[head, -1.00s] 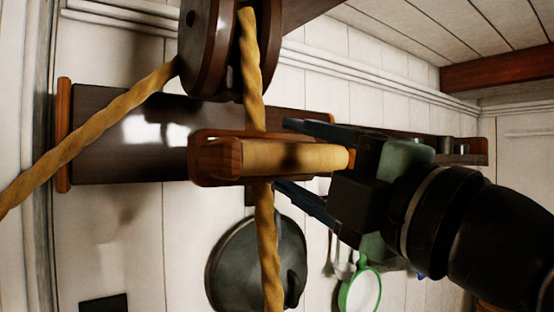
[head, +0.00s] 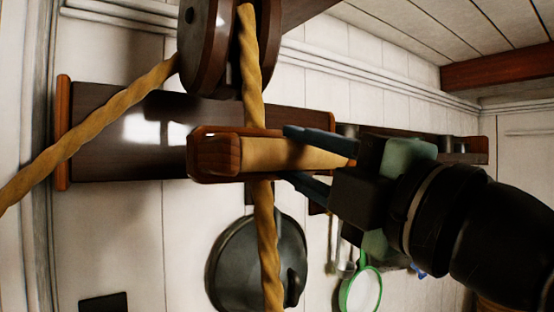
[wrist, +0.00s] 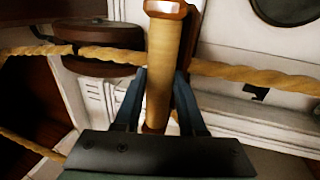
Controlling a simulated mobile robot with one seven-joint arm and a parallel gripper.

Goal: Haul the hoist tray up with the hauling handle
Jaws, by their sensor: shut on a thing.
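The hauling handle (head: 275,155) is a light wooden grip in a darker reddish wood frame, in the middle of the head view. A thick tan rope (head: 264,235) runs up behind it to a dark wooden pulley (head: 205,45) overhead. My gripper (head: 292,155) comes from the right, its blue-grey fingers one above and one below the grip, shut on it. In the wrist view the grip (wrist: 160,75) stands between the two fingers, with the rope (wrist: 250,75) crossing behind. The hoist tray is not recognisable in these views.
A dark wooden shelf board (head: 110,165) lies behind the handle on the white panelled wall. A dark pan lid (head: 230,265) and a green-rimmed strainer (head: 360,290) hang below. The rope's other part (head: 80,140) slants down left from the pulley.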

